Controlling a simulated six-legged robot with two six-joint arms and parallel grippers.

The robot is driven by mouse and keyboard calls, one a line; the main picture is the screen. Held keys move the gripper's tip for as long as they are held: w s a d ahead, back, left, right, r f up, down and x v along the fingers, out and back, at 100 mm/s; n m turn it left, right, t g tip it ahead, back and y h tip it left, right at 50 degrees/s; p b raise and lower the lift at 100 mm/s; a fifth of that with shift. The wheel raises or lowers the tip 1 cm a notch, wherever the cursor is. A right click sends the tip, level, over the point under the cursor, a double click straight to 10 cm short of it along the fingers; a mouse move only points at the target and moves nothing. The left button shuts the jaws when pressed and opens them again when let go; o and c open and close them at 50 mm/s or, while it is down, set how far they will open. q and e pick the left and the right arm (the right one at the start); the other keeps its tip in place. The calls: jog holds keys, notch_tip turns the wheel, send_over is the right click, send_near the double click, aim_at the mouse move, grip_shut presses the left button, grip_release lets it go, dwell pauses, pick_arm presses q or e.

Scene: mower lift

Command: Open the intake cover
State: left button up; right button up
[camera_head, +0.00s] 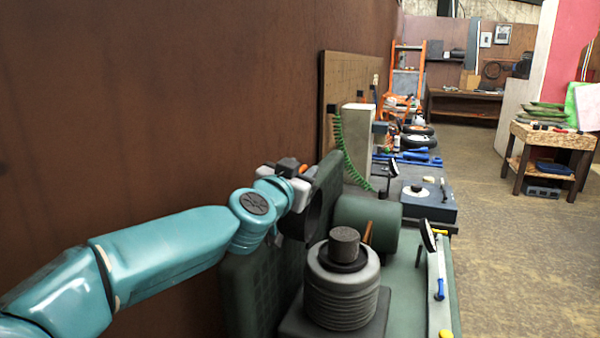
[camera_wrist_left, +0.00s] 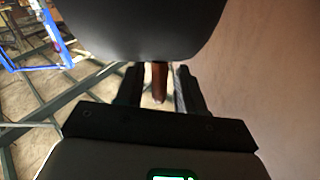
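A dark green gridded panel (camera_head: 255,285), which may be the intake cover, stands upright by the brown wall. My left gripper (camera_head: 292,188) is at its upper part, and its fingertips are hard to make out in the head view. In the left wrist view, the two dark fingers (camera_wrist_left: 160,90) stand apart on either side of a short brown peg (camera_wrist_left: 159,80). Narrow gaps show beside the peg, so the fingers do not look closed on it. A dark rounded body (camera_wrist_left: 145,25) fills the top of that view. My right gripper is out of view.
A ribbed grey cylinder (camera_head: 342,288) with a dark cap stands right of the panel, before a green drum (camera_head: 368,215). A bench with tools, a blue box (camera_head: 430,205) and a grey post (camera_head: 356,140) extends beyond. Open floor (camera_head: 520,260) lies to the right.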

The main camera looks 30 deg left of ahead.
pick_arm(q)
grip_shut()
jog(key=p, duration=0.1)
jog(key=d+m+p, duration=0.1)
jog(key=d+p, duration=0.1)
jog(key=shift+w+r+p, duration=0.3)
jog(key=shift+r+p, duration=0.05)
jog(key=shift+r, duration=0.05)
jog(key=shift+w+d+f+m+p, duration=0.1)
jog(key=shift+d+f+m+p, duration=0.05)
jog(key=shift+d+m+p, duration=0.4)
jog(key=shift+f, duration=0.1)
grip_release()
